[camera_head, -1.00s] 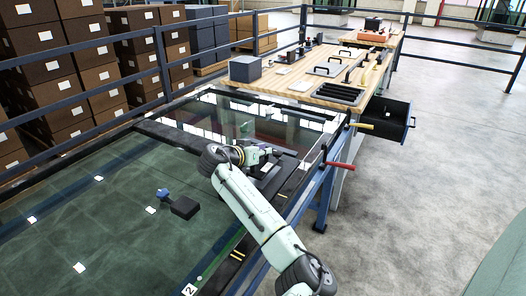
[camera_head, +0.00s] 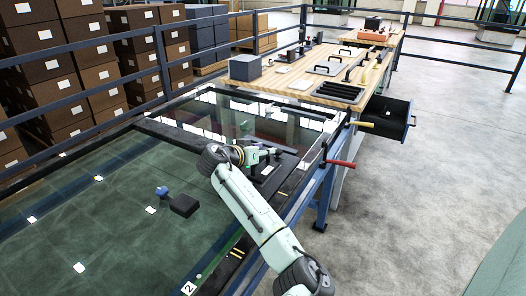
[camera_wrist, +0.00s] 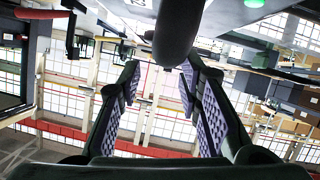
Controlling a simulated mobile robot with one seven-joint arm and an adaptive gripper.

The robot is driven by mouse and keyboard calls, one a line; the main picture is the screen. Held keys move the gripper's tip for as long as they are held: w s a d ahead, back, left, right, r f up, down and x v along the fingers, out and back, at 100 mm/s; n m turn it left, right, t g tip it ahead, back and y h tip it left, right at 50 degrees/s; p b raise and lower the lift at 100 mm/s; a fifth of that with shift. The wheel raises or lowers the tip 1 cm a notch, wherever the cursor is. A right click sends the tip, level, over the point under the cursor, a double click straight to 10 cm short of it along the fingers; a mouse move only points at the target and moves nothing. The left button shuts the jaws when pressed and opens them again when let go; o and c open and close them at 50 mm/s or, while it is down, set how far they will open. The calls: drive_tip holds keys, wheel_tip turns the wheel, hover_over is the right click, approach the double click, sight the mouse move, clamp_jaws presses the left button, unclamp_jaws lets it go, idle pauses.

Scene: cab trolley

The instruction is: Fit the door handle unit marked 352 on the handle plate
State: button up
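My gripper (camera_head: 268,153) is low over the dark crossbar (camera_head: 165,132) at the far part of the glass panel. In the wrist view my gripper (camera_wrist: 160,85) has its two purple-padded fingers apart. A dark rounded piece (camera_wrist: 176,30) shows at the top between and beyond the fingertips; I cannot tell what it is or whether they touch it. A dark plate with pale labels (camera_head: 266,171) lies just under the gripper, partly hidden by the arm. A black block (camera_head: 184,206) and a small blue piece (camera_head: 162,191) lie on the near glass. No 352 mark is readable.
A wooden bench (camera_head: 290,86) beyond the glass holds a grey box (camera_head: 245,67), a handled panel (camera_head: 327,68) and a black slotted tray (camera_head: 339,92). An open drawer (camera_head: 387,118) and a red lever (camera_head: 341,163) stick out to the right. Blue rails stand at left.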

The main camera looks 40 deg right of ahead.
drive_tip(key=shift+r, duration=0.25)
drive_tip(key=b+v, duration=0.3)
drive_tip(key=v, duration=0.9)
drive_tip(key=shift+r, duration=0.3)
drive_tip(key=shift+w, duration=0.1)
